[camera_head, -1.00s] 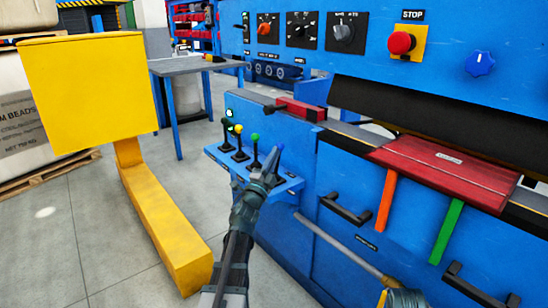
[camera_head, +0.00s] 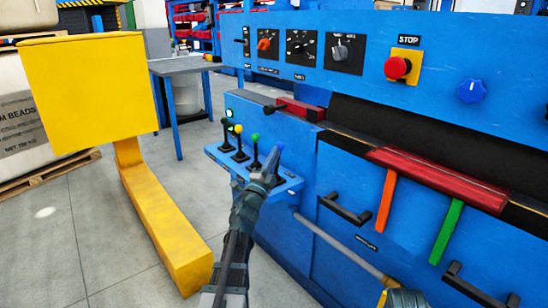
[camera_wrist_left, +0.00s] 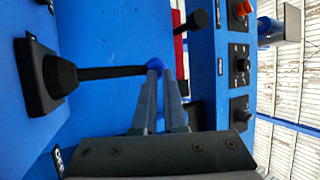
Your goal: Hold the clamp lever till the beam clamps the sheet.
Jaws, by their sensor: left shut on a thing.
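My left gripper (camera_head: 270,170) is shut at the blue-knobbed lever (camera_head: 279,147), the rightmost in a row on a blue shelf. In the left wrist view the two fingers (camera_wrist_left: 162,80) close on the blue knob (camera_wrist_left: 155,63) at the end of the dark lever rod (camera_wrist_left: 110,72). The knob is partly hidden by the fingers. The blue beam (camera_head: 365,82) with the control panel spans above the bed. Its dark lower part (camera_head: 420,140) reaches down to the red sheet (camera_head: 440,180), covering its rear. I cannot tell whether they touch.
Green (camera_head: 255,137), yellow (camera_head: 238,129) and black-knobbed levers stand close left of the gripper. A yellow post (camera_head: 165,220) with a yellow box (camera_head: 88,95) stands left. Orange (camera_head: 386,200) and green (camera_head: 446,232) strips hang at the front. Floor between is free.

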